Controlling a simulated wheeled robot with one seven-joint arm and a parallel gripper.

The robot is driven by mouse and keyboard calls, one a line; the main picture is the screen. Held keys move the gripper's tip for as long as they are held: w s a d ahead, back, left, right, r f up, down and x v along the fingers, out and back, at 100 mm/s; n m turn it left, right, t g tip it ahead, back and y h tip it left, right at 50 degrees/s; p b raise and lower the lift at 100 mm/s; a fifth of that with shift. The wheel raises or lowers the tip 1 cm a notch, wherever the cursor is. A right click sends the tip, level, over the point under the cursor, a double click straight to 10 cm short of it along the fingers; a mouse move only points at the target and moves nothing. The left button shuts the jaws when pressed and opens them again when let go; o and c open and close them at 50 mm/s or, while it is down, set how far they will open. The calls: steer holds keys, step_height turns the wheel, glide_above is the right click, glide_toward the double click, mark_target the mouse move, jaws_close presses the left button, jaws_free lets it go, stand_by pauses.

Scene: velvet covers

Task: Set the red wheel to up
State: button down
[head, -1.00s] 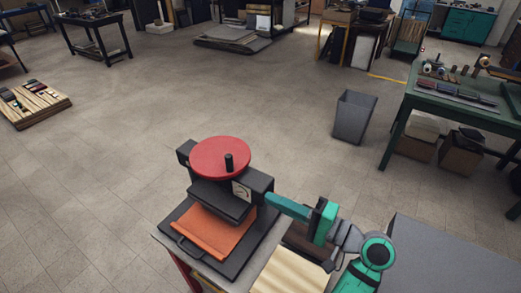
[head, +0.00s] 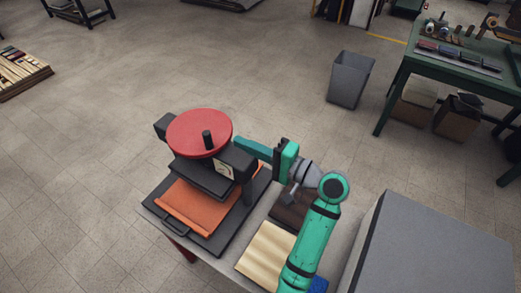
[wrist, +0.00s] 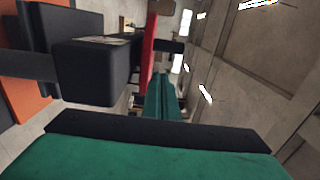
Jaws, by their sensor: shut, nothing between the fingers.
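The red wheel (head: 190,125) lies flat on top of a black press (head: 236,160), with a black knob (head: 207,140) standing up from it. In the wrist view the wheel (wrist: 150,45) is seen edge-on, its knob (wrist: 172,47) pointing right. A small gauge (head: 224,169) on the press front is too small to read. My gripper (head: 240,143) is shut and empty at the wheel's right side, beside the press top. Its teal fingers (wrist: 163,95) reach toward the wheel rim; I cannot tell whether they touch it.
An orange cover (head: 192,205) lies on the press's black base. A dark block (head: 292,210) and a cream cloth (head: 265,250) lie on the bench beside it. A large grey box (head: 440,250) stands right of my arm. A grey bin (head: 350,82) and green table (head: 450,75) stand behind.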

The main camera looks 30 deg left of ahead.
mark_target(212, 143)
steer(key=a, duration=0.1)
steer(key=s+a, duration=0.1)
steer(key=a, duration=0.1)
steer(key=shift+s+a, duration=0.2)
steer(key=shift+s, duration=0.2)
steer(key=shift+s+a, duration=0.4)
steer(key=shift+a, duration=0.1)
steer(key=shift+s+a, duration=0.5)
steer(key=shift+s, duration=0.15)
steer(key=shift+d, duration=0.1)
steer(key=shift+w+d, duration=0.2)
steer(key=shift+d, duration=0.05)
steer(key=d, duration=0.1)
steer(key=w+d, duration=0.1)
steer(key=d, duration=0.1)
steer(key=shift+w+d, duration=0.35)
steer(key=shift+w, duration=0.05)
steer(key=s+d, duration=0.2)
steer(key=d, duration=0.6)
steer(key=shift+s+d, duration=0.25)
steer(key=shift+d, duration=0.15)
